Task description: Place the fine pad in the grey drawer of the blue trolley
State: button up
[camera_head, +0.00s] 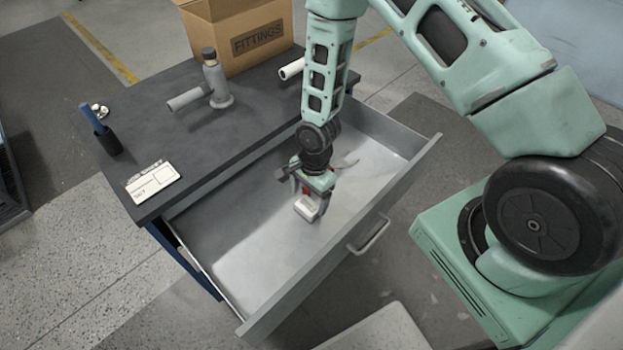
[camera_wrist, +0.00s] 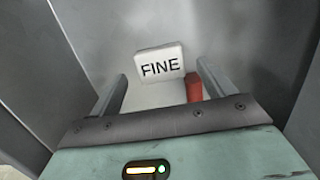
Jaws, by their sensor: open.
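The fine pad (camera_head: 308,207) is a small pale block below my gripper (camera_head: 313,187), inside the open grey drawer (camera_head: 240,245). In the wrist view, the pad (camera_wrist: 160,64) shows its "FINE" lettering between and just beyond the fingertips of my gripper (camera_wrist: 163,78). The fingers are apart, with gaps visible on both sides of the pad. It looks as if it rests on the drawer floor, but its underside is hidden. A red piece (camera_wrist: 194,88) shows by the right finger. The drawer belongs to the blue trolley (camera_head: 185,262) with a dark top.
The drawer's near-left floor is clear.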

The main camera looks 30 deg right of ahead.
notch_tip(320, 180, up, 8)
jog(key=d, duration=0.1)
notch_tip(320, 180, up, 8)
jog(key=n, duration=0.5)
send_over(312, 202)
jog(key=s+a, duration=0.2)
jog(key=a, duration=0.2)
jog(key=s+a+r+n, duration=0.2)
jog(key=s+r+n, duration=0.6)
jog(key=s+a+r+n+h, duration=0.1)
jog(key=s+a+r+n, duration=0.2)
jog(key=s+r+n, duration=0.5)
jog(key=shift+s+r+n+t+b, duration=0.2)
jog(key=shift+s+n+t+b, duration=0.15)
jog(key=shift+s+n, duration=0.3)
